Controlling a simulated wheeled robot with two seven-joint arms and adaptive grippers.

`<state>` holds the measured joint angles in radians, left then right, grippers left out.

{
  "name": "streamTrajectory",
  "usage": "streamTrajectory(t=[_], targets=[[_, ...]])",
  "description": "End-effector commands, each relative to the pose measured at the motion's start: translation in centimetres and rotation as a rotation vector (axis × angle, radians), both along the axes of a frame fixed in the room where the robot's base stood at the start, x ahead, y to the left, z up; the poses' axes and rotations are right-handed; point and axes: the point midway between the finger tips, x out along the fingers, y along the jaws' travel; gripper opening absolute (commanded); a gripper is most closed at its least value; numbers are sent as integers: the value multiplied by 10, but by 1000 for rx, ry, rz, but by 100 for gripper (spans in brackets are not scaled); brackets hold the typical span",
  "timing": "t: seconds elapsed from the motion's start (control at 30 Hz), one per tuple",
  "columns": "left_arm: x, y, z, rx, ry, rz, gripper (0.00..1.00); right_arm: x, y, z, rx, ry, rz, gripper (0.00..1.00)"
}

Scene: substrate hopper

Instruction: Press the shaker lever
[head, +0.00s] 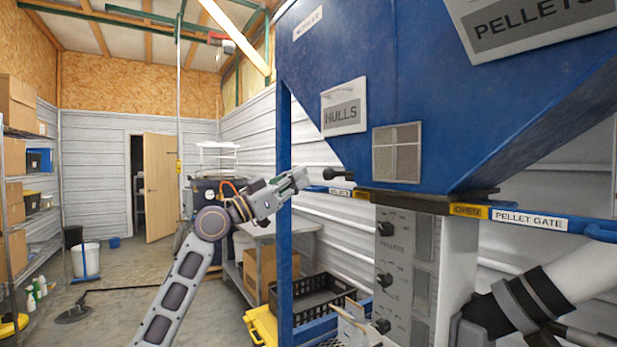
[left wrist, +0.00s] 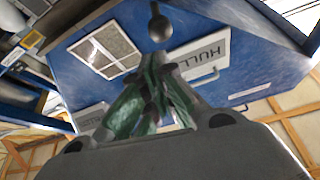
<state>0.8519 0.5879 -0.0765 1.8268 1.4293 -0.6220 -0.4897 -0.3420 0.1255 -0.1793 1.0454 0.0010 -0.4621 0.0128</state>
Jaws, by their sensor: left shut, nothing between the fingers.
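The shaker lever, as far as I can tell, is a short dark lever with a round black knob (head: 329,174) sticking out to the left from the lower part of the blue hopper (head: 340,60). In the left wrist view its knob (left wrist: 159,27) shows just beyond my fingertips. My left gripper (head: 301,178) is shut and empty, just left of the knob at about its height. Its green-grey fingers (left wrist: 154,62) come together below the knob in the wrist view, with a small gap seeming to separate them.
A blue upright post (head: 284,240) stands close behind my left gripper. A black crate (head: 318,295) sits below. Shelves (head: 20,220) line the left wall.

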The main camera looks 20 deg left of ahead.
Motion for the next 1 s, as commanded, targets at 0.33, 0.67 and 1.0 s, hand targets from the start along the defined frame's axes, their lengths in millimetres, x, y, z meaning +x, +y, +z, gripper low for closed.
streamTrajectory(t=[0.33, 0.67, 1.0], targets=[[-17, 15, -12, 0, 0, 0, 0, 1, 11, 2, 13, 0, -5, 40], [-19, 17, -13, 1, -1, 0, 0, 6, 13, 4, 16, -4, -6, 40], [-19, 17, -13, 1, -1, 0, 0, 9, 7, 4, 8, -7, -4, 40]])
